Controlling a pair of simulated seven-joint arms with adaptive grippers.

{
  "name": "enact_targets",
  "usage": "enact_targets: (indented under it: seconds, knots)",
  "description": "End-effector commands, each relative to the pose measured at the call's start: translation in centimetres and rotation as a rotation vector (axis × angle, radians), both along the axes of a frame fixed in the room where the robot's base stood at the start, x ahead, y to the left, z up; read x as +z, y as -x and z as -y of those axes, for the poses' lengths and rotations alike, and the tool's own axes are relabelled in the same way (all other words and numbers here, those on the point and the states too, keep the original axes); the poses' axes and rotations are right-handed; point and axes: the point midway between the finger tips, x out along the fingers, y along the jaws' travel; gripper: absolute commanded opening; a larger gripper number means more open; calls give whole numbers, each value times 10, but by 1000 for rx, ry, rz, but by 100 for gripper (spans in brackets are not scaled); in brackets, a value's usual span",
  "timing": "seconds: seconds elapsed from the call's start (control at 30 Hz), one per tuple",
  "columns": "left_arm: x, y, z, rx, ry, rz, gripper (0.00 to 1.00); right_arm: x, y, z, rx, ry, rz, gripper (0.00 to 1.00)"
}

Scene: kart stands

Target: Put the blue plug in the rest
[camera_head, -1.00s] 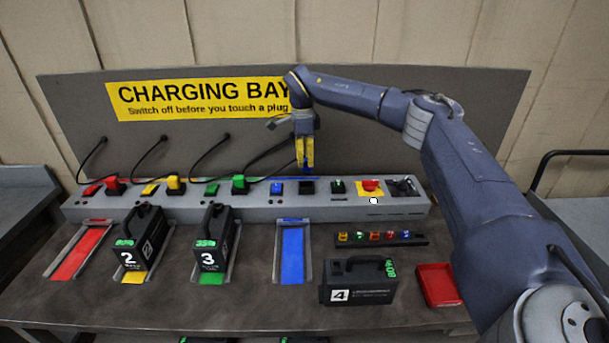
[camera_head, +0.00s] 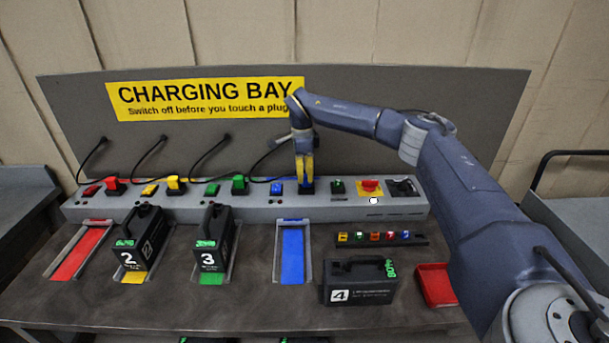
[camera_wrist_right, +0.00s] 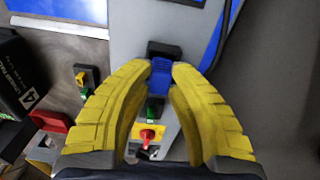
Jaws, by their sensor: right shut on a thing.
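My right gripper (camera_head: 305,178) is shut on the blue plug (camera_wrist_right: 160,72). My left gripper is not in view.
The blue bay (camera_head: 291,255) is empty. Battery 4 (camera_head: 358,284) stands on the bench near a red tray (camera_head: 438,285).

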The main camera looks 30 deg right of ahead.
Motion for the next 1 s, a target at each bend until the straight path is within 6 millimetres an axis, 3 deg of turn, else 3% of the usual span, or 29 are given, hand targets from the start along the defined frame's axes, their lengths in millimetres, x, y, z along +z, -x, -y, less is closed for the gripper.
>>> enact_targets:
  seconds: [0.13,0.17,0.33,0.67,1.0]
  knots:
    - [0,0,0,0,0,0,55,-3,0,0,0,0,-1,0]
    - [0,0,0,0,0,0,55,-3,0,0,0,0,-1,23]
    - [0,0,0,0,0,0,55,-3,0,0,0,0,-1,42]
    - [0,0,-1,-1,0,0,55,2,0,0,0,0,1,42]
    - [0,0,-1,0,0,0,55,54,-3,-1,0,0,3,42]
